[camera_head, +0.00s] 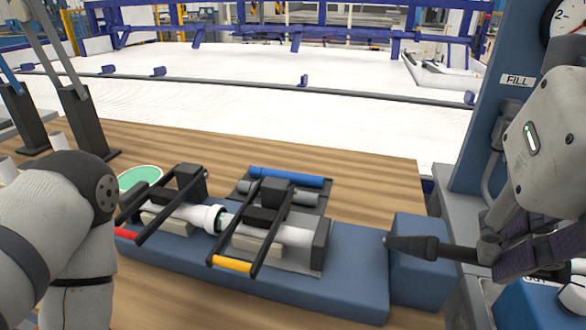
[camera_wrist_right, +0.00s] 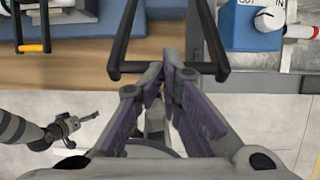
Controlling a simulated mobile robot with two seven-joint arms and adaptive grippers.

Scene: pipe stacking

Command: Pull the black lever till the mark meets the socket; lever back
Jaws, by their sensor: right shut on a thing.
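The black lever (camera_head: 425,246) juts left from my right gripper (camera_head: 487,252) in the head view, beside the blue machine bed. In the right wrist view, my right gripper (camera_wrist_right: 166,78) is shut on the crossbar of the black lever (camera_wrist_right: 130,67), which looks like a U-shaped handle. The white pipe (camera_head: 180,210) at left has a collar-like socket (camera_head: 211,217). The other white pipe (camera_head: 290,234) meets it from the right. A thin greenish ring, perhaps the mark (camera_head: 226,221), shows just right of the socket. My left gripper (camera_wrist_right: 72,128) hangs low in the wrist view; its jaws are unclear.
Black clamp frames with red (camera_head: 126,233) and yellow (camera_head: 231,264) grips hold the pipes on the blue bed (camera_head: 350,262). A blue roller-like bar (camera_head: 286,177) lies behind. A blue FILL panel (camera_head: 470,125) stands at right. The wooden table (camera_head: 380,165) is clear at back right.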

